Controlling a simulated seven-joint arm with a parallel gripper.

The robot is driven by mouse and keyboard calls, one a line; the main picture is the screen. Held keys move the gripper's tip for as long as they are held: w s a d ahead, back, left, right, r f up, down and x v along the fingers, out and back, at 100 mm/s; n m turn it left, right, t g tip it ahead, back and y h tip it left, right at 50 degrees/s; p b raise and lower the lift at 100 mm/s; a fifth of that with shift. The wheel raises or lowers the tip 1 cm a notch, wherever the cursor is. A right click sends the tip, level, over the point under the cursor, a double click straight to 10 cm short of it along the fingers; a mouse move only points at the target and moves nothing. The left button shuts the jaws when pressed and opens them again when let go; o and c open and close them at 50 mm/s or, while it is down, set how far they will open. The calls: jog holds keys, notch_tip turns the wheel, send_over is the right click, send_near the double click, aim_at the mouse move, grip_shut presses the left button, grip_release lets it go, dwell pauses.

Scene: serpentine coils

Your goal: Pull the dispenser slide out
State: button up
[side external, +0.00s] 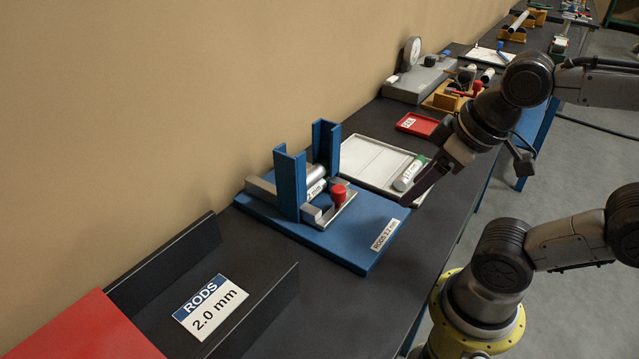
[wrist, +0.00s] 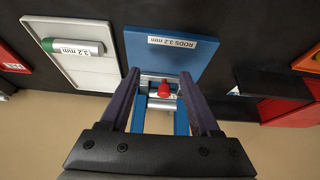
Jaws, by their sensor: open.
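The blue dispenser (side external: 290,185) stands on a blue base plate (side external: 345,245) labelled "RODS 3.2 mm". It has two upright blue channels with silver, labelled cylinders between them. A grey metal slide (side external: 322,214) with a red knob (side external: 338,194) lies low at its front; the knob also shows in the wrist view (wrist: 164,89). My gripper (side external: 405,203) is open and empty, above and to the right of the knob, apart from it. In the wrist view the two fingers (wrist: 160,75) frame the knob and slide, with nothing between them in contact.
A light grey tray (side external: 362,168) beside the dispenser holds a labelled tube (side external: 410,173) with a green end. A small red tray (side external: 417,124) lies behind. A dark walled channel (side external: 255,322) labelled "RODS 2.0 mm" and a red surface (side external: 75,325) are at front left. The wall runs behind the bench.

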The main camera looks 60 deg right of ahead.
notch_tip(320, 180, up, 3)
jog(key=n, duration=0.1)
notch_tip(320, 180, up, 5)
jog(key=n+g, duration=0.2)
jog(key=g, duration=0.3)
send_over(339, 188)
notch_tip(339, 188, down, 14)
jog(key=shift+r, duration=0.25)
grip_shut()
jog(key=shift+r, duration=0.1)
dwell(0.9)
